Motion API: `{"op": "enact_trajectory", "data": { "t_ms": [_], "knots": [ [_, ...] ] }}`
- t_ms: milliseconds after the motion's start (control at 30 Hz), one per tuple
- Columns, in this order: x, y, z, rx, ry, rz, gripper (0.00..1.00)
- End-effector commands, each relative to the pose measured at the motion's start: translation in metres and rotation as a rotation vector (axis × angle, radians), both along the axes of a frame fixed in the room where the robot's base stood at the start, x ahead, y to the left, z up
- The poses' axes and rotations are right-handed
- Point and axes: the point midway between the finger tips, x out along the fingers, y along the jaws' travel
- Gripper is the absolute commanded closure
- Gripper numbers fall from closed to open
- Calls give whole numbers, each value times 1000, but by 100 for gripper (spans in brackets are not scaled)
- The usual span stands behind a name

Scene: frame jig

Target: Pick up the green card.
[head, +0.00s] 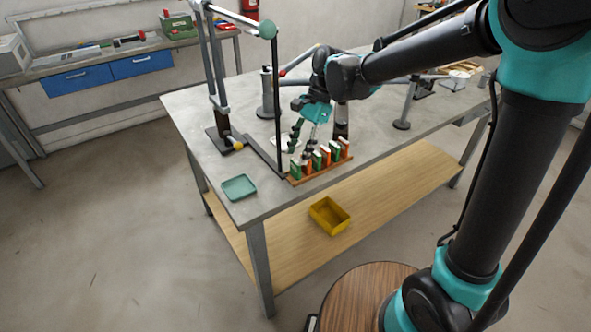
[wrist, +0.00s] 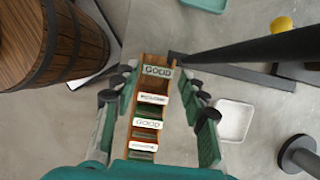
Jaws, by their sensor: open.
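Several thin cards, green and orange, stand upright in a row in a wooden rack (head: 312,177) near the bench's front edge. One green card (head: 295,169) stands at the rack's left end. In the wrist view, the rack (wrist: 139,83) runs away from me; white labels reading GOOD mark a far green card (wrist: 157,72) and a nearer green card (wrist: 147,124). Which green card is meant cannot be told. My gripper (head: 312,142) is open and empty above the rack. Its fingers (wrist: 158,80) lie on either side of the row in the wrist view, apart from the cards.
A teal tray (head: 239,187) lies at the bench's front left corner. A stand with a yellow knob (head: 237,145) and a dark upright pole (head: 278,105) rise left of the rack. A white tray (wrist: 235,119) lies beside my gripper. A yellow bin (head: 329,215) sits on the lower shelf.

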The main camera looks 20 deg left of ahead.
Motion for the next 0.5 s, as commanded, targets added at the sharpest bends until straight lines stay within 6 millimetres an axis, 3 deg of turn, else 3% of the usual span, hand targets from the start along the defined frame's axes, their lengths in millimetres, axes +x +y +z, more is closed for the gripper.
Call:
{"op": "enact_trajectory", "data": {
  "t_ms": [300,500],
  "knots": [
    [-7,4,-39,0,0,1,57],
    [-11,7,-50,0,0,0,57]
  ]
}}
